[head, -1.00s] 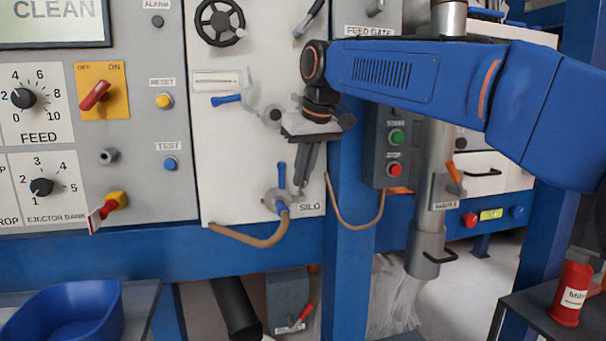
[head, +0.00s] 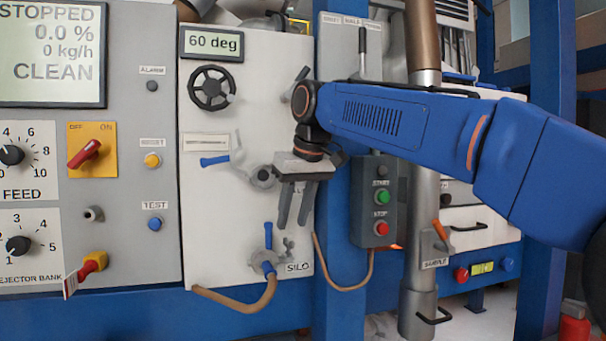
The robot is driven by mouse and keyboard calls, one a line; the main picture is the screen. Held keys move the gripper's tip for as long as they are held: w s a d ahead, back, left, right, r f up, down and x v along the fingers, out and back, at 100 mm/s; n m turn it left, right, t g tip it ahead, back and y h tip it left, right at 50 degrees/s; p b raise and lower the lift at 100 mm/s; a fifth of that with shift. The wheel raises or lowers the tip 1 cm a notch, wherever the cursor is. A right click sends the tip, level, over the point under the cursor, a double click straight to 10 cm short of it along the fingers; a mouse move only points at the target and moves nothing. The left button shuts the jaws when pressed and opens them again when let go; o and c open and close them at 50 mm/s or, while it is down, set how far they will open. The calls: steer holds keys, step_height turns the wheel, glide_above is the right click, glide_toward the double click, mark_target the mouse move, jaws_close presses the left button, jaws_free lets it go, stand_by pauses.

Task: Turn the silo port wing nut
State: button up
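The silo port (head: 266,258) is a grey fitting low on the white panel, above the "SILO" label (head: 298,267). It has a blue lever pointing up and a brown hose at its lower end. A small grey winged part, apparently the wing nut (head: 288,244), sticks out at the port's right side. My gripper (head: 292,223) points down just above the wing nut in the picture. Its two grey fingers are apart with nothing between them. I cannot tell how far in front of the panel the fingertips are.
A similar port (head: 262,177) with a blue lever (head: 214,161) sits higher on the panel, left of my gripper. A blue post (head: 340,290) and a start/stop box (head: 376,205) stand to the right. The brown hose (head: 238,302) hangs below the silo port.

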mark_target(288, 239)
steer(key=v, duration=1.2)
steer(key=shift+r, duration=0.2)
steer(key=shift+c, duration=0.4)
steer(key=shift+d, duration=0.15)
steer(key=shift+c, duration=0.6)
steer(key=x, duration=1.7)
steer(key=shift+f, duration=0.25)
steer(key=shift+c, duration=0.6)
jaws_close()
